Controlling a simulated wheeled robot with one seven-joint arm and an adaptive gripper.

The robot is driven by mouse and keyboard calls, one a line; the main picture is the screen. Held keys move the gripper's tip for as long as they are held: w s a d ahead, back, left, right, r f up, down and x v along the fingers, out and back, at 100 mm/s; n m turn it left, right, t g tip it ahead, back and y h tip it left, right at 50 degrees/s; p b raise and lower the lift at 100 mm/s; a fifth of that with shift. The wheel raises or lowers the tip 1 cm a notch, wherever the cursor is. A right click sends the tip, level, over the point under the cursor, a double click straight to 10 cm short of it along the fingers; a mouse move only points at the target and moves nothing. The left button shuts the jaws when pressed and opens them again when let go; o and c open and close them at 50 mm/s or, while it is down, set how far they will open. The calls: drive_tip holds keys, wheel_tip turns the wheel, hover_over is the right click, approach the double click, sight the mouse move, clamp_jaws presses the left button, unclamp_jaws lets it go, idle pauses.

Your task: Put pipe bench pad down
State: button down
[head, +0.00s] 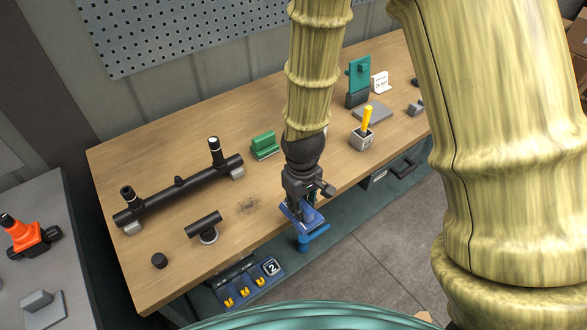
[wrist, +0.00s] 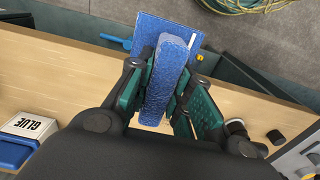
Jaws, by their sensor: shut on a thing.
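My gripper (head: 301,207) points down at the front edge of the wooden bench. In the wrist view its fingers (wrist: 168,95) are closed on the sides of a long blue textured piece (wrist: 163,88). Behind it is a flat blue plate (wrist: 152,28); whether piece and plate are one part, I cannot tell. In the head view blue also shows under the gripper, with a blue fitting (head: 308,238) lower at the edge. Contact with the bench is unclear. A black pipe (head: 180,188) with two upright stubs rests on supports on the left of the bench (head: 130,157).
A green block (head: 264,146), a grey box with a yellow handle (head: 363,137) and a grey plate (head: 373,111) lie farther back. A GLUE container (wrist: 26,135) shows in the wrist view.

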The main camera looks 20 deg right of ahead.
drive_tip(key=w+d+p, duration=0.1)
drive_tip(key=w, duration=0.4)
drive_tip(key=w+d+f+p, duration=0.1)
drive_tip(key=w+p, duration=0.1)
drive_tip(key=w, duration=0.3)
drive_tip(key=w+d+p, duration=0.1)
drive_tip(key=w+p, duration=0.1)
drive_tip(key=w, duration=0.3)
drive_tip(key=shift+d+f, duration=0.15)
drive_tip(key=shift+d, duration=0.15)
drive_tip(key=shift+f+p, duration=0.6)
drive_tip(key=shift+p, duration=0.05)
drive_tip(key=shift+f+p, duration=0.45)
drive_tip(key=shift+f, duration=0.7)
drive_tip(key=shift+f, duration=0.15)
drive_tip(key=c, duration=1.3)
unclamp_jaws()
wheel_tip(320, 180, up, 12)
drive_tip(key=b, duration=0.4)
